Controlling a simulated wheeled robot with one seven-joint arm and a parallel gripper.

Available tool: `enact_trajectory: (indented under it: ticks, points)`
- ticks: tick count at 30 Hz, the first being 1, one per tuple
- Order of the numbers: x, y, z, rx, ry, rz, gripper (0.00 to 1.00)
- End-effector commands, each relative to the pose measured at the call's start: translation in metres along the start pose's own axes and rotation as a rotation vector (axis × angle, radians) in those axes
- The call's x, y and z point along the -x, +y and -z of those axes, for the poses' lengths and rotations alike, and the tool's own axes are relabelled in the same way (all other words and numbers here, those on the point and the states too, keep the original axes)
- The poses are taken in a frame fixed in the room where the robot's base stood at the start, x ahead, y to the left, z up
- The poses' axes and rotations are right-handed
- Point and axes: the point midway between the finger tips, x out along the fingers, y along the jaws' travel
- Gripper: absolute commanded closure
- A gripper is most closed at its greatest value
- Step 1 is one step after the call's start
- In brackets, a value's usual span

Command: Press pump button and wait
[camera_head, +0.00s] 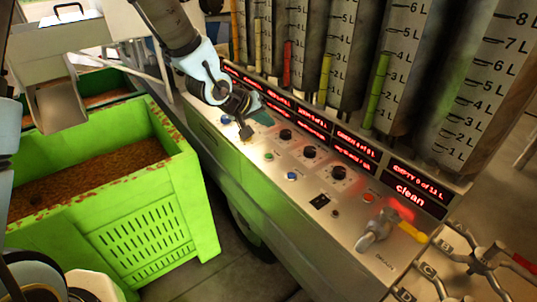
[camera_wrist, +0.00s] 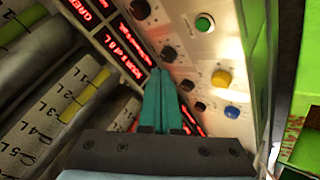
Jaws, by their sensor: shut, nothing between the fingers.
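The control panel (camera_head: 325,200) is a sloped metal face with coloured push buttons and black knobs. In the head view a green button (camera_head: 268,156), a blue button (camera_head: 291,176) and a red button (camera_head: 368,197) show. The wrist view shows a green button (camera_wrist: 204,22), a yellow button (camera_wrist: 221,78) and a blue button (camera_wrist: 231,111). I cannot tell which one is the pump button. My gripper (camera_head: 266,119) is shut and empty, its teal fingers over the panel's upper left part by the red displays. In the wrist view its fingertips (camera_wrist: 159,74) are left of the coloured buttons; contact is unclear.
Tall graduated cylinders (camera_head: 398,60) with coloured level bars stand behind the displays (camera_head: 415,190). A valve with a yellow handle (camera_head: 412,231) is at the panel's lower right. A green crate (camera_head: 150,235) of brown material stands left, with a gap of floor before the panel.

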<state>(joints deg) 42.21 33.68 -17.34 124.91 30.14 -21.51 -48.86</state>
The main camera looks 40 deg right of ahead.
Motion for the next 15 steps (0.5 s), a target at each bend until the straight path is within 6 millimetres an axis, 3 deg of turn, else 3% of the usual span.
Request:
enact_trajectory:
  ticks: [8,15]
  points:
    - [-0.011,-0.009,-0.008,0.000,0.000,0.001,1.00]
    - [-0.033,-0.024,-0.025,-0.001,-0.001,0.001,1.00]
